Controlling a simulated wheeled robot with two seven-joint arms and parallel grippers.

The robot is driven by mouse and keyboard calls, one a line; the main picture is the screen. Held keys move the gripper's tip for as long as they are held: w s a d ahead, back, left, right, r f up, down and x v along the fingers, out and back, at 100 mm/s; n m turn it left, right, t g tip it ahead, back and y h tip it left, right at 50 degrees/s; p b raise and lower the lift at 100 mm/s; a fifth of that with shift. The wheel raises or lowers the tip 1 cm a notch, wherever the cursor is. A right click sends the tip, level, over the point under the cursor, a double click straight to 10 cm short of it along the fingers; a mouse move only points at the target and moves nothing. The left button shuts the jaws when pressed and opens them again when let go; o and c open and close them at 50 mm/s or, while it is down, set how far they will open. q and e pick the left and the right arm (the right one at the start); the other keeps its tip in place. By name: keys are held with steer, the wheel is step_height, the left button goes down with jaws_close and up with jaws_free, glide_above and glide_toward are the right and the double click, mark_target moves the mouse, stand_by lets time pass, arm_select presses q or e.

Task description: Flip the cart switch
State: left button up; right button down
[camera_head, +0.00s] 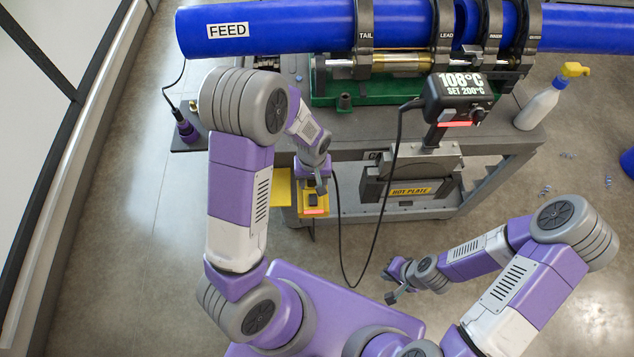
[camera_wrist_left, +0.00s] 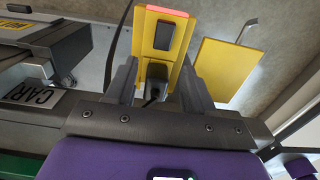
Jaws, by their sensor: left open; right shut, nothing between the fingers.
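A yellow switch box (camera_head: 314,211) with a lit red strip along one edge is mounted at the near side of the cart (camera_head: 497,172). In the left wrist view the yellow box (camera_wrist_left: 148,19) carries a black rocker switch (camera_wrist_left: 164,36), and a black plug with a cable sits below it. My left gripper (camera_head: 316,184) is at the box, pointing down. In the left wrist view its fingers (camera_wrist_left: 160,75) are apart, one on each side of the plug. Whether they touch the box is unclear. My right gripper (camera_head: 391,284) is shut and empty, low over the floor, away from the cart.
A yellow plate (camera_head: 281,188) is left of the box. A black cable (camera_head: 344,262) loops to the floor. A blue pipe (camera_head: 290,27) and spray bottle (camera_head: 540,106) are on the cart.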

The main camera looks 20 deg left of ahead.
mark_target(313, 195)
arm_select(q)
steer(key=f, duration=0.4)
steer(key=f+b, duration=0.1)
steer(key=f, duration=0.1)
steer(key=shift+s+f, duration=0.1)
steer(key=shift+s, duration=0.15)
